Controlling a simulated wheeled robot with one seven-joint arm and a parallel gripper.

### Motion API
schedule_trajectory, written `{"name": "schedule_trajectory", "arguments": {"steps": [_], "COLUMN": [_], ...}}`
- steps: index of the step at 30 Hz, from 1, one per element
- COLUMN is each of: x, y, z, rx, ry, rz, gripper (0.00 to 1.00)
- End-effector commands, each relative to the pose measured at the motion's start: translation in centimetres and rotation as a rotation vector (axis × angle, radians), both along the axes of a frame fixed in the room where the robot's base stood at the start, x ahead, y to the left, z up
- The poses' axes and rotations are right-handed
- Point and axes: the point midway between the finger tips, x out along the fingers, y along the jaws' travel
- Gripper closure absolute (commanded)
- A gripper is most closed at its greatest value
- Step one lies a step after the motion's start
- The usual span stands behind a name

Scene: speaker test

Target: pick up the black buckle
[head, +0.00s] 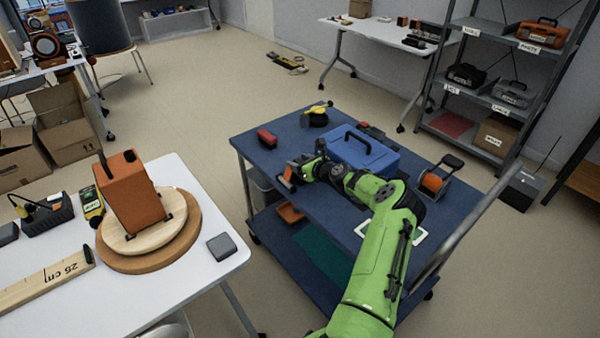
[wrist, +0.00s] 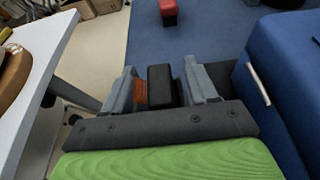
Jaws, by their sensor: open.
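The black buckle (wrist: 160,84) shows in the wrist view as a dark block with an orange piece (wrist: 140,92) along its left side. It lies between the two grey fingers of my gripper (wrist: 162,80), with a visible gap to the left finger and a narrower one to the right. My gripper is open. Its lower part is hidden by the gripper's body. In the head view my gripper (head: 292,172) is low over the left part of the blue cart top (head: 262,160), and the orange piece (head: 288,174) shows at its jaws; the buckle itself is hard to make out there.
A blue toolbox (head: 365,155) stands close on the right of my gripper and also shows in the wrist view (wrist: 285,75). A red block (head: 267,138) and a yellow-and-black tool (head: 318,114) lie farther back. A white table (head: 205,265) stands left of the cart.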

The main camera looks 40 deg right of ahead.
Motion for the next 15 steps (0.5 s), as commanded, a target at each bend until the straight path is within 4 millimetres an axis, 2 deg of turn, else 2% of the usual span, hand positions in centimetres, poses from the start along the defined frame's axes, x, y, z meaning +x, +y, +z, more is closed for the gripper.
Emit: {"name": "schedule_trajectory", "arguments": {"steps": [3,4,15], "x": [-0.05,-0.06,-0.07], "y": [-0.01,-0.01,0.0], "z": [0.13,0.14,0.17], "rx": [0.0,-0.001,-0.002], "ry": [0.0,0.0,-0.001], "rz": [0.0,0.0,0.001], "gripper": [0.43,0.46,1.0]}}
